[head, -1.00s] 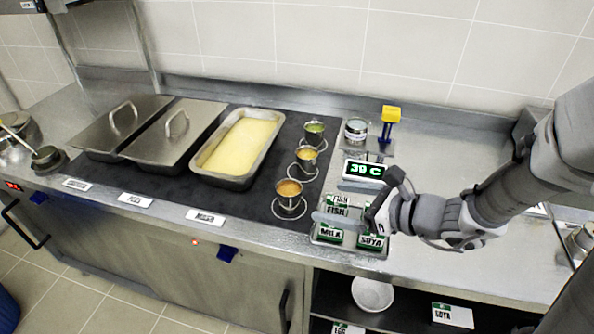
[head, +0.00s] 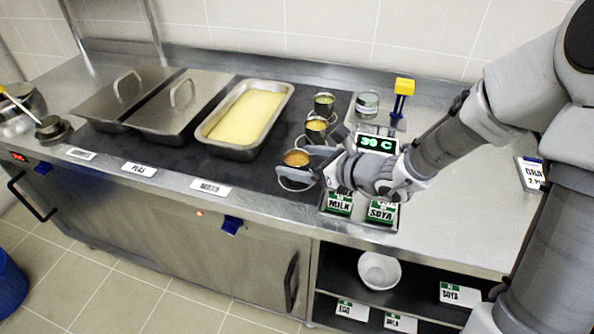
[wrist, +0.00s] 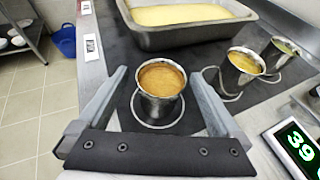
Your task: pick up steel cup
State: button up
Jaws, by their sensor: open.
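A steel cup (head: 295,160) filled with orange-brown contents stands upright at the front of a row of cups on the dark counter mat. In the wrist view the same cup (wrist: 162,92) stands on a white ring mark between my two fingers. My gripper (head: 305,165) is open, with a finger on either side of this cup; in the wrist view my gripper (wrist: 160,95) shows gaps on both sides. Two more steel cups stand behind it, one with orange contents (head: 316,128) and one with green contents (head: 324,103).
A deep tray of yellow food (head: 210,140) stands left of the cups, beside two lidded pans (head: 165,118). A display reading 39 C (head: 377,144) and cards marked milk and soya (head: 382,211) are close on the right. A glass jar (head: 367,101) stands behind the display.

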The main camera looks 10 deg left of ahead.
aim_at(288, 158)
jog(key=b+x, duration=0.1)
jog(key=x, duration=0.3)
jog(key=shift+w+a+f, duration=0.15)
jog(key=shift+f, duration=0.05)
jog(key=shift+c, duration=0.3)
jog(key=c, duration=1.4)
